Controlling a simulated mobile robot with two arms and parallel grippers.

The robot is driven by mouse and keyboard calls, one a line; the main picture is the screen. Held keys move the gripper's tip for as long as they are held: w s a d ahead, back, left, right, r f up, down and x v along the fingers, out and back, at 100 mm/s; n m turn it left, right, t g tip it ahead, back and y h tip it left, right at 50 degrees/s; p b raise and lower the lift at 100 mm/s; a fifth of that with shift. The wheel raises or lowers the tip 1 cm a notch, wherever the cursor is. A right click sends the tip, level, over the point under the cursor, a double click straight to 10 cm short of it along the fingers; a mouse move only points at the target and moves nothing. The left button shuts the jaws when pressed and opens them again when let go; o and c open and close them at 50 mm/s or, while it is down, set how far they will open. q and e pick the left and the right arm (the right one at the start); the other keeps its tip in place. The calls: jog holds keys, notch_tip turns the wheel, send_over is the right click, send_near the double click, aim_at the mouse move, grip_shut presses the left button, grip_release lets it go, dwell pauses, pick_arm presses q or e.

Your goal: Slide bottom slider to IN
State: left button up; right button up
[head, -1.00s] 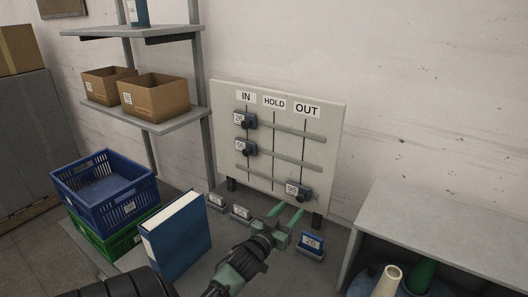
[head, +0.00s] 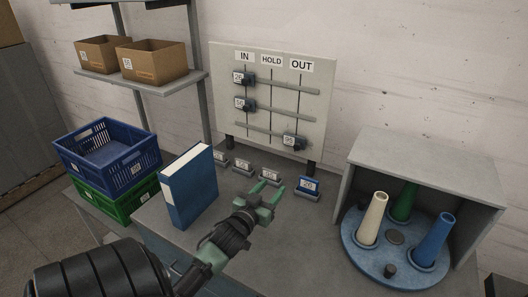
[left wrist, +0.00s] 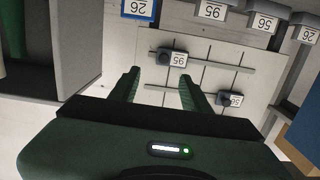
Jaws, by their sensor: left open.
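A pale board (head: 312,108) stands at the back of the table, with columns marked IN, HOLD and OUT and three horizontal rails. The bottom slider (head: 293,142) sits on the lowest rail under OUT. The middle slider (head: 245,104) and top slider (head: 243,79) sit under IN. My left gripper (head: 271,187) is open and empty, in front of and below the bottom slider, apart from it. In the left wrist view, upside down, the bottom slider (left wrist: 172,57) shows just beyond the open fingers. My right gripper is not in view.
Several label holders stand before the board, one blue (head: 308,187) right of my left gripper. A blue binder (head: 188,190) stands to the left, beside stacked crates (head: 108,160). A grey cubby (head: 425,160) with cones on a round tray stands right.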

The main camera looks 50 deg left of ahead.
pick_arm(q)
jog(key=shift+s+d+f+g, duration=0.3)
jog(key=shift+d+f, duration=0.15)
jog(key=shift+f, duration=0.1)
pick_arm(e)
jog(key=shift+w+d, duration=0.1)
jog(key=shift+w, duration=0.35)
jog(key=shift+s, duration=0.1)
